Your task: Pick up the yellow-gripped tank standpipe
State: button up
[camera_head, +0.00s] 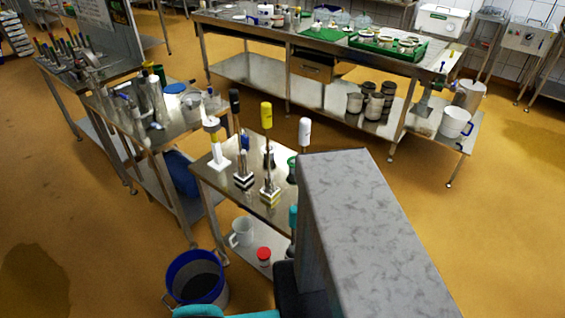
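The tank standpipe with the yellow grip (266,115) stands upright on a small steel table (215,182) near the middle of the view. Its thin shaft runs down to a yellow-and-black striped block at its foot. A similar pipe with a black grip (234,100) stands to its left, with a black-and-white foot. One with a white grip (304,131) stands to its right, its lower part hidden. My gripper is not in view.
A white stand (214,145) is left of the pipes. A blue-rimmed bucket (196,262) stands on the floor. A jug (241,232) and a red-lidded jar (263,254) sit on the lower shelf. A large grey block hides the table's right side. Floor (440,210) at right is clear.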

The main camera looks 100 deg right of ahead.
aim_at(270, 188)
jog(key=z, duration=0.7)
jog(key=i, duration=0.55)
jog(key=k, duration=0.6)
jog(key=u, duration=0.1)
